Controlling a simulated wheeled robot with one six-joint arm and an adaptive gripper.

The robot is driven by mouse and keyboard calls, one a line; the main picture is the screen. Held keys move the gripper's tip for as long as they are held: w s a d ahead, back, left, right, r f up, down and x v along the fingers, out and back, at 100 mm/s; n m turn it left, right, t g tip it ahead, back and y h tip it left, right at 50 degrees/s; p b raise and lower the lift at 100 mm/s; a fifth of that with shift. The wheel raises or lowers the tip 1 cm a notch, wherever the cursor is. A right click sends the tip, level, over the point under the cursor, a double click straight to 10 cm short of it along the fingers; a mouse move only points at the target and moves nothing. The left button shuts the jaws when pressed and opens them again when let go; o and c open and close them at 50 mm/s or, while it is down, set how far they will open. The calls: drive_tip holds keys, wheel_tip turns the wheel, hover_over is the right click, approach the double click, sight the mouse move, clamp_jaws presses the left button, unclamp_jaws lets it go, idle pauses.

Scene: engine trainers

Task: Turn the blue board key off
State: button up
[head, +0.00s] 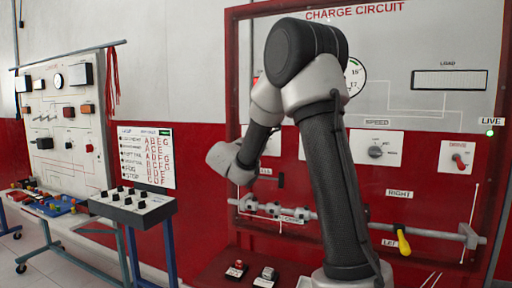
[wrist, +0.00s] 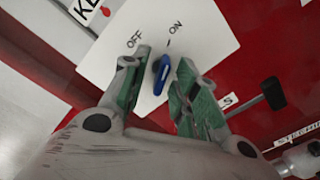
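The blue key (wrist: 161,73) sits on a white plate (wrist: 205,40) marked OFF and ON in the wrist view. Its pointed end is toward the ON mark. My gripper (wrist: 160,75) is open, with one finger on each side of the key. The left fingertip is close to the OFF label. Whether either finger touches the key I cannot tell. In the head view my arm hides the key and the fingers.
The red-framed charge circuit board (head: 420,40) carries a speed knob (head: 376,152), a red switch (head: 459,160) and a yellow-handled lever (head: 403,241). A black lever (wrist: 273,93) stands right of the key. A small console (head: 132,205) stands to the left.

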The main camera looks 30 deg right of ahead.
drive_tip(key=shift+w+d, duration=0.1)
drive_tip(key=shift+d, duration=0.15)
clamp_jaws()
drive_tip(key=shift+n, duration=0.3)
drive_tip(key=n, duration=0.5)
drive_tip(key=shift+n, duration=0.4)
drive_tip(key=n, duration=0.5)
drive_tip(key=shift+f, duration=0.1)
drive_tip(key=shift+n, duration=0.4)
